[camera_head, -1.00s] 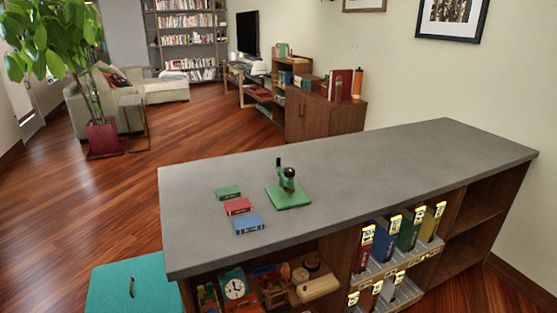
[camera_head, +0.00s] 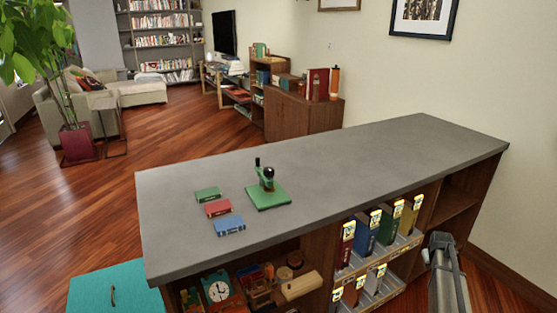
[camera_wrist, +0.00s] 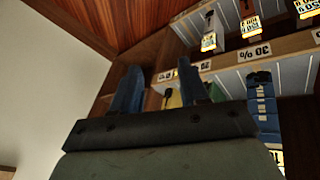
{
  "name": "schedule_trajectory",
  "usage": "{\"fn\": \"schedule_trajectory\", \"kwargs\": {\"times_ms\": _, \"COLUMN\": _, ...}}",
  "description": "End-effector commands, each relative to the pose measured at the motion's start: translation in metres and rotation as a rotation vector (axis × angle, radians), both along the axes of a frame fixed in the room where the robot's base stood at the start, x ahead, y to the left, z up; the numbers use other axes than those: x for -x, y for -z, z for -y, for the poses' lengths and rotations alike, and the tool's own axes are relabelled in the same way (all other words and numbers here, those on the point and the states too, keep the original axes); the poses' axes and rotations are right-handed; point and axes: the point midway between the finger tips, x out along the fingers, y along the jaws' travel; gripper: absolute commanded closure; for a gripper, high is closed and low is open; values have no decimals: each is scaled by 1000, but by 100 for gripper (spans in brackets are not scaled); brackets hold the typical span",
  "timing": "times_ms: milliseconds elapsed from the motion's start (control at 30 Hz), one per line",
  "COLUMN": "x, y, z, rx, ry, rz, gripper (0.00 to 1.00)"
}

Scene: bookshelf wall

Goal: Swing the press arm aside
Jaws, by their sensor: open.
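A small press with a square green base (camera_head: 268,199) stands on the grey counter top (camera_head: 380,160). Its green and dark press arm (camera_head: 266,178) is above the base, with a black upright handle (camera_head: 258,162) at its left. My gripper (camera_wrist: 157,70) shows in the wrist view as two blue fingers, spread apart with nothing between them. It is away from the press, and the wrist view faces the shelf front. The press does not show in the wrist view. In the head view, a grey part of my arm is low at the right, beside the shelf.
Green (camera_head: 207,194), red (camera_head: 218,208) and blue (camera_head: 229,225) books lie left of the press. The counter right of the press is clear. Shelves below hold a clock (camera_head: 218,291) and labelled upright books (camera_head: 388,222).

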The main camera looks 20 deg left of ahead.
Motion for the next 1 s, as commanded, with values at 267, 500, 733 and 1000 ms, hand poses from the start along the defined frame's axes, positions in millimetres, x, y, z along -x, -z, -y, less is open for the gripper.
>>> {"fn": "schedule_trajectory", "kwargs": {"times_ms": 267, "x": -97, "y": -133, "z": 43, "rx": 97, "ry": -51, "rz": 168, "gripper": 56}}
{"fn": "schedule_trajectory", "kwargs": {"times_ms": 500, "x": -153, "y": -231, "z": 33, "rx": 155, "ry": -120, "rz": 236, "gripper": 56}}
{"fn": "schedule_trajectory", "kwargs": {"times_ms": 733, "x": -193, "y": -295, "z": -70, "rx": 156, "ry": -267, "rz": 177, "gripper": 56}}
{"fn": "schedule_trajectory", "kwargs": {"times_ms": 1000, "x": -197, "y": -332, "z": -244, "rx": 119, "ry": -482, "rz": 17, "gripper": 56}}
